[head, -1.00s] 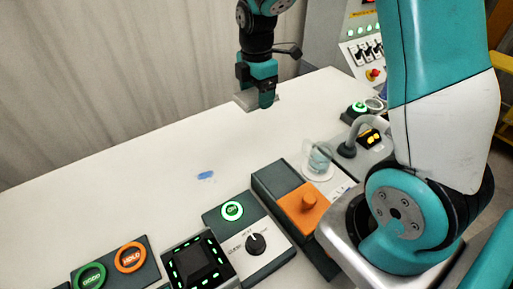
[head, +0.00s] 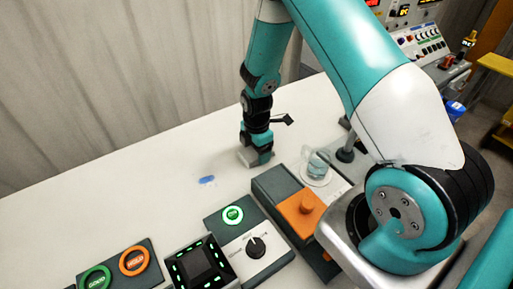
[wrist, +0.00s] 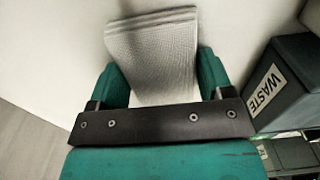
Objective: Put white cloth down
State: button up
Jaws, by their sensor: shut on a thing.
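The white cloth (wrist: 152,55) shows in the wrist view as a folded, textured pad between the two teal fingers of my gripper (wrist: 160,85). My gripper is shut on it. In the head view my gripper (head: 256,158) is low over the white bench top, left of the clear beaker, and the pale cloth (head: 247,157) shows at its tip. The cloth is at or just above the bench surface; I cannot tell whether it touches.
A blue piece (head: 207,180) lies on the white bench (head: 120,185). A clear beaker (head: 316,166) stands right of my gripper, by an orange-lidded box (head: 301,208). Control buttons and a dial (head: 255,247) line the front. A WASTE bin (wrist: 285,85) shows at right in the wrist view.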

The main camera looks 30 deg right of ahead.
jog(key=shift+f, duration=0.1)
jog(key=o, duration=0.5)
jog(key=shift+c, duration=0.2)
jog(key=o, duration=0.4)
jog(key=shift+o, duration=0.2)
jog(key=shift+r, duration=0.45)
notch_tip(320, 180, up, 11)
jog(key=b, duration=0.2)
jog(key=s+a+r+m+y, duration=0.2)
jog(key=s+a+r+m, duration=0.3)
jog(key=s+a+r, duration=0.3)
jog(key=s+a+r+m+y, duration=0.2)
jog(key=s+a+r+m, duration=0.4)
jog(key=s, duration=0.8)
jog(key=a+r, duration=0.2)
jog(key=a, duration=0.1)
jog(key=shift+s+a+r, duration=0.2)
jog(key=shift+s+r, duration=0.1)
jog(key=shift+s, duration=0.1)
